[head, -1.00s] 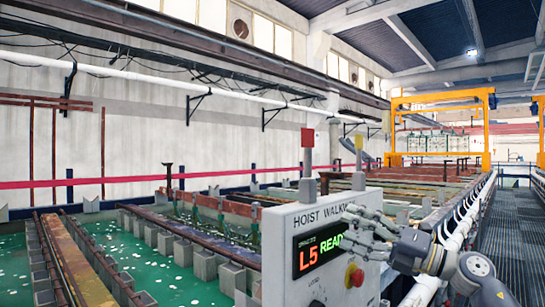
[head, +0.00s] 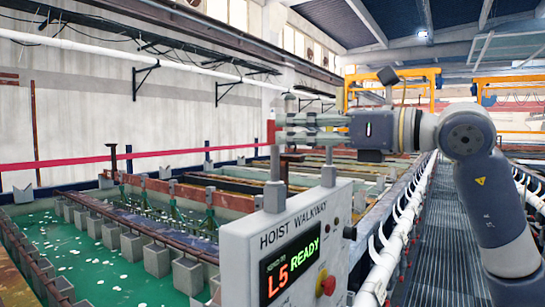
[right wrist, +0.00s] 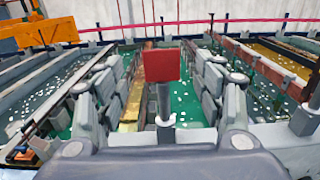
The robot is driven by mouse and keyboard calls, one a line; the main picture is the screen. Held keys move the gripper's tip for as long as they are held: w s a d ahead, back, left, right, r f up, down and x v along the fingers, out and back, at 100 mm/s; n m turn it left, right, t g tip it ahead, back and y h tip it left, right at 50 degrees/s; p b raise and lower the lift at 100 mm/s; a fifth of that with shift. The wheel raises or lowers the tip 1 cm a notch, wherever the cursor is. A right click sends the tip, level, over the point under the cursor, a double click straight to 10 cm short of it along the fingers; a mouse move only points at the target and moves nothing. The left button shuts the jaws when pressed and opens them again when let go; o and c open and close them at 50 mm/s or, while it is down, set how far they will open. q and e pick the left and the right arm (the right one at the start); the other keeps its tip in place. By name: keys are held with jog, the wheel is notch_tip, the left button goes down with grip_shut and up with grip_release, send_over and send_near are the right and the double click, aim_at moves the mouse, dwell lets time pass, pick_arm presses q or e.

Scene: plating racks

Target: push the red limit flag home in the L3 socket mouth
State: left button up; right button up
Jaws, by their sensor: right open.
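The red limit flag (head: 271,132) stands upright on a grey stem above the left socket post (head: 275,192) on top of the hoist panel. In the right wrist view the flag (right wrist: 162,66) is centred, with its stem running down into a grey socket. My right gripper (head: 282,130) reaches in level from the right at the flag's height. Its open fingers (right wrist: 160,112) lie one on each side of the stem, apart from it. The fingers hide part of the flag in the head view. No L3 marking is readable. My left gripper is out of view.
The hoist walkway panel (head: 250,245) shows "L5 READY" and has a red knob (head: 325,283). A second post (head: 328,176) stands to the right on its top. Green tanks (head: 100,250) lie to the left. A grated walkway (head: 430,230) runs along the right.

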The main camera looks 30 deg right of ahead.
aim_at(276, 129)
jog(key=shift+w+a, duration=0.1)
jog(key=shift+w, duration=0.35)
jog(key=p+x, duration=0.2)
jog(key=x, duration=0.2)
jog(key=shift+w+a+p, duration=0.2)
jog(key=shift+w+p, duration=0.15)
jog(key=shift+p, duration=0.05)
jog(key=shift+w+f, duration=0.2)
jog(key=shift+s, duration=0.15)
jog(key=c, duration=0.8)
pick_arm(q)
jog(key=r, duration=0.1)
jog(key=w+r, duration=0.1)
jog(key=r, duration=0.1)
pick_arm(e)
grip_shut()
jog(key=shift+r, duration=0.2)
